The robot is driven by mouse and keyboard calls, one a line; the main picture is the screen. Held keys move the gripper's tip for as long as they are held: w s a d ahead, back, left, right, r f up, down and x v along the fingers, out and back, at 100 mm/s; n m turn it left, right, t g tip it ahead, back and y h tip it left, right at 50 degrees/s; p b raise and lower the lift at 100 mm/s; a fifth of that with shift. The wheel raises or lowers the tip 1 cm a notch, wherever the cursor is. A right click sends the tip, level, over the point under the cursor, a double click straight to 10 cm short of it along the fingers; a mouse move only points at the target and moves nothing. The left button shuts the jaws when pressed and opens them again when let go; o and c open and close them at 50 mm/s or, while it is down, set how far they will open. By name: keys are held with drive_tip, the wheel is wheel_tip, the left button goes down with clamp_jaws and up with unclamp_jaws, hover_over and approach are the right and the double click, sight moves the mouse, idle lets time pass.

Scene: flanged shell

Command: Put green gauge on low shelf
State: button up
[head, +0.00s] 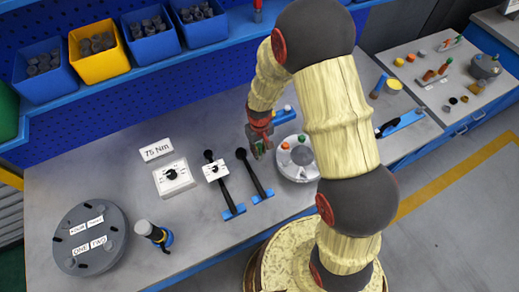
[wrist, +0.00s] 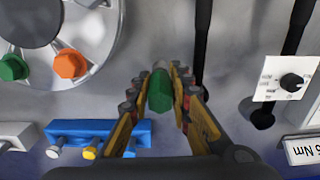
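The green gauge (wrist: 160,92) is a green cylinder with a grey end, between the fingertips in the wrist view. My gripper (wrist: 160,88) has a finger against each side of it and looks shut on it. In the head view my gripper (head: 259,143) is above the middle of the grey bench, with a bit of green at its tips. A blue shelf (head: 215,48) carrying bins runs along the back of the bench. Which surface is the low shelf I cannot tell.
A blue holder (wrist: 118,128) with small pins is beside my gripper. A grey flanged disc (head: 293,172) with orange and green knobs is close to the right. Black-handled wrenches (head: 252,172), a dial box (head: 173,177) and a large round shell (head: 90,240) are to the left.

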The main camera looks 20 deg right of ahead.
drive_tip(key=o, duration=0.4)
drive_tip(key=shift+r, duration=0.1)
